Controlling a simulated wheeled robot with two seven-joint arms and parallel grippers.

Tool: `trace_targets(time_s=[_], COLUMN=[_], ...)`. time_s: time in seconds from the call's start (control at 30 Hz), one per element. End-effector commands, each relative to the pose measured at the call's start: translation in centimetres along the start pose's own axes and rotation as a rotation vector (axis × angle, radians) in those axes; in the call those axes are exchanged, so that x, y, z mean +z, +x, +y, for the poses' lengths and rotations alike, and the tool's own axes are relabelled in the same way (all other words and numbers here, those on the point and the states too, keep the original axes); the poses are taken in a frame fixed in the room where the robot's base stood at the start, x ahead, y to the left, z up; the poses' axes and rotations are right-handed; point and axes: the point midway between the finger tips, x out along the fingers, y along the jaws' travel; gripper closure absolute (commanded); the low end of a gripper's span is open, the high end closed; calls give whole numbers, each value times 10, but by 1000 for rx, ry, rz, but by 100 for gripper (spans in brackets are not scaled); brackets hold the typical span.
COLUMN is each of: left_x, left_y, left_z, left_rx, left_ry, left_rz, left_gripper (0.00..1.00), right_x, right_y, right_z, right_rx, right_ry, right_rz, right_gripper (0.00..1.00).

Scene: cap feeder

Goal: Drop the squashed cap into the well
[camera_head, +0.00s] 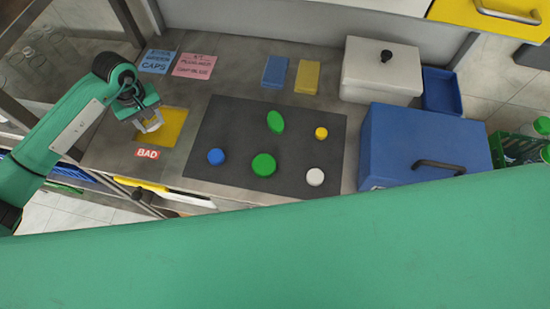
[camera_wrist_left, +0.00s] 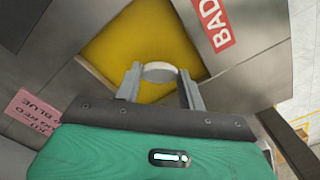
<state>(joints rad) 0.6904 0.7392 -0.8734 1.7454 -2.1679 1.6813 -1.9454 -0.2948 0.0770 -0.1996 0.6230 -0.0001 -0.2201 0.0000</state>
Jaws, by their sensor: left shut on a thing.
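My left gripper (camera_head: 152,122) is shut on a white cap, which shows between the fingertips in the left wrist view (camera_wrist_left: 160,71). The cap looks oval from there; whether it is squashed or only seen at a slant I cannot tell. The gripper holds it above the yellow-bottomed square well (camera_head: 172,126), next to the red BAD label (camera_head: 147,154). The well also fills the middle of the left wrist view (camera_wrist_left: 125,40). My right gripper is not in view.
On the dark mat (camera_head: 225,120) lie several caps: an oval green one (camera_head: 275,121), a round green one (camera_head: 263,165), blue (camera_head: 216,156), yellow (camera_head: 321,133) and white (camera_head: 315,177). A blue box (camera_head: 420,145) and a white lidded box (camera_head: 380,75) stand right.

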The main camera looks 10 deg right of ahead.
Motion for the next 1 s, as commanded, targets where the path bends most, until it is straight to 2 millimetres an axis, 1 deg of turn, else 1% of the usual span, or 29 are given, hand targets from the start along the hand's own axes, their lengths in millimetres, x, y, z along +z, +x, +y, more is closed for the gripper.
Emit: trace_targets(time_s=[0.13, 0.17, 0.2, 0.27, 0.3, 0.57, 0.67, 0.77, 0.87, 1.0], left_x=[0, 0, 0, 0, 0, 0, -1, -2, -2, -2], left_y=[0, 0, 0, -1, -1, -1, -7, -19, -39, -71], left_z=[0, 0, 0, 0, 0, 0, 0, 0, 0, 0], left_rx=[0, 0, 0, 0, 0, 1, 2, 2, 3, 3], left_ry=[0, 0, 0, 0, 0, 0, 0, 0, 0, 0], left_rz=[0, 0, 0, 0, 0, 1, 3, 4, 6, 7], left_gripper=[84, 56, 48, 36, 35, 35, 35, 35, 35, 35], right_x=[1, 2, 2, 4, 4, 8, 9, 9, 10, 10], right_y=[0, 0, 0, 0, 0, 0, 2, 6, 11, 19], right_z=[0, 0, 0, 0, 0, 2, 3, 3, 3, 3], right_rx=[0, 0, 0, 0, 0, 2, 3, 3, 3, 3], right_ry=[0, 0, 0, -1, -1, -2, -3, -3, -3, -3], right_rz=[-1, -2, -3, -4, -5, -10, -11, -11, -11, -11], right_gripper=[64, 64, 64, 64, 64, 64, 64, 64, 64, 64])
